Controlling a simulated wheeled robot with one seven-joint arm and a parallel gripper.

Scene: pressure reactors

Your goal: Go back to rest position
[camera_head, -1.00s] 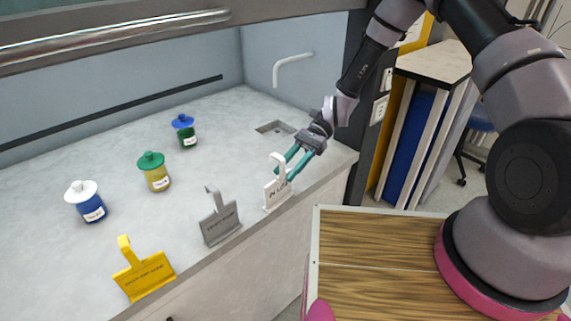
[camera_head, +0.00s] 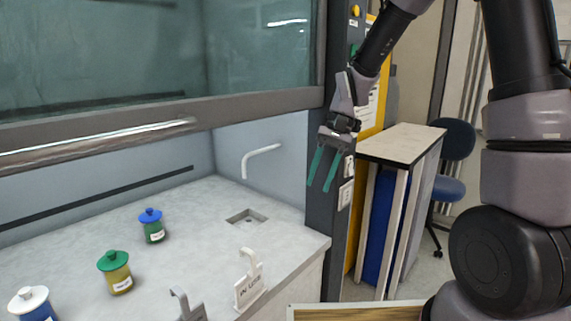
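My gripper (camera_head: 322,179) hangs in the air at the upper right of the bench, fingers pointing down. Its two teal fingers are apart with nothing between them. It is in front of the dark post (camera_head: 336,215) at the fume hood's right edge, clear of the bench. The white sign with a hooked handle (camera_head: 250,288) stands upright near the bench's front edge, below and left of my gripper and apart from it.
A grey sign (camera_head: 187,306) is partly cut off at the bottom. Jars with green (camera_head: 115,272), blue (camera_head: 151,226) and white (camera_head: 32,303) lids stand on the bench. The raised hood sash (camera_head: 150,125) crosses above. A cabinet (camera_head: 400,145) and blue chair (camera_head: 450,187) stand right.

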